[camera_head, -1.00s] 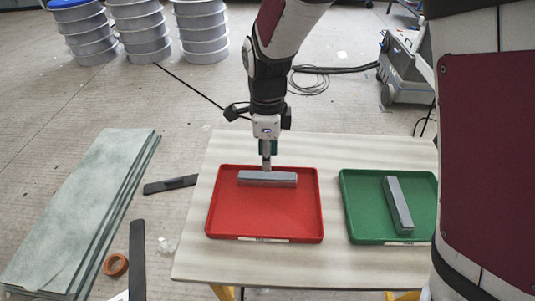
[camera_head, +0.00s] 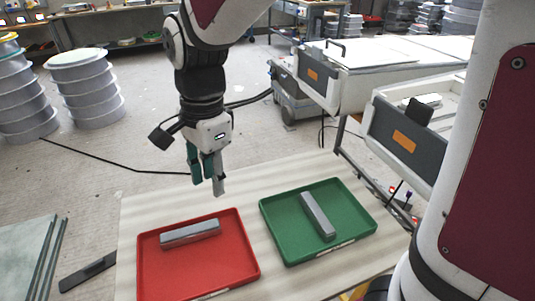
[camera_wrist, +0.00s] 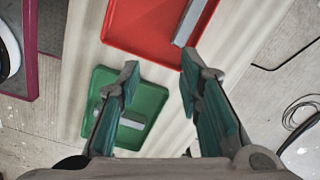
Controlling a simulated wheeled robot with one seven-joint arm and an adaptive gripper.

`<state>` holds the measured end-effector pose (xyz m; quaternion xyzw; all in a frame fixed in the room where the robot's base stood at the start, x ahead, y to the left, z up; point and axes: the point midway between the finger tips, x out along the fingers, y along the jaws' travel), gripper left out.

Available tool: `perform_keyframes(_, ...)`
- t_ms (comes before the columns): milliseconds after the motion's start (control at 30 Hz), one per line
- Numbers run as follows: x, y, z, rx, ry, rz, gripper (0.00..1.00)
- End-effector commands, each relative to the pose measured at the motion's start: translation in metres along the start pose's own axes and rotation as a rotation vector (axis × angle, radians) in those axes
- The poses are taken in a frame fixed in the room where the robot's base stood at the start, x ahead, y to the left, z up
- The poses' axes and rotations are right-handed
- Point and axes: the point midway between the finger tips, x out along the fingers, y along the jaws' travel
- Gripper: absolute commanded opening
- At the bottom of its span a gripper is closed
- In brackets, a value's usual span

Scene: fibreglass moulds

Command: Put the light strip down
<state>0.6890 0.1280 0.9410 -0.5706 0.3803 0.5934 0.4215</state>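One grey strip (camera_head: 190,233) lies flat in the red tray (camera_head: 200,279), near its far edge; it shows partly in the wrist view (camera_wrist: 187,22). A second grey strip (camera_head: 318,215) lies slanted in the green tray (camera_head: 285,241). Which of the two is the light strip I cannot tell by look. My gripper (camera_head: 207,185) hangs above the table behind the trays, clear of both strips. In the wrist view its green-padded fingers (camera_wrist: 160,70) are spread apart with nothing between them.
The trays rest on a pale table (camera_head: 128,235) with bare space behind them. A dark flat bar (camera_head: 87,272) and greenish sheets (camera_head: 28,255) lie at left. Stacked grey drums (camera_head: 88,90) stand farther back. White-lidded equipment (camera_head: 400,140) stands close behind the table at right.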

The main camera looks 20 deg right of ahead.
Motion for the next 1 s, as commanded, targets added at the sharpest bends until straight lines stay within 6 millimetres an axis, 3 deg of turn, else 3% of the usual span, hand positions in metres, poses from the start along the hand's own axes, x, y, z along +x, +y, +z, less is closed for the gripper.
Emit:
perform_keyframes(100, -0.031, 0.045, -0.019, -0.206, -0.011, -0.029, 0.33)
perform_keyframes(300, -0.060, 0.123, -0.037, -0.572, 0.015, -0.058, 0.33)
perform_keyframes(500, -0.067, 0.195, -0.042, -0.914, 0.079, -0.054, 0.33)
perform_keyframes(600, -0.064, 0.222, -0.042, -1.045, 0.107, -0.037, 0.33)
perform_keyframes(800, -0.059, 0.247, -0.040, -1.183, 0.136, -0.011, 0.33)
perform_keyframes(1000, -0.058, 0.249, -0.040, -1.201, 0.137, -0.007, 0.33)
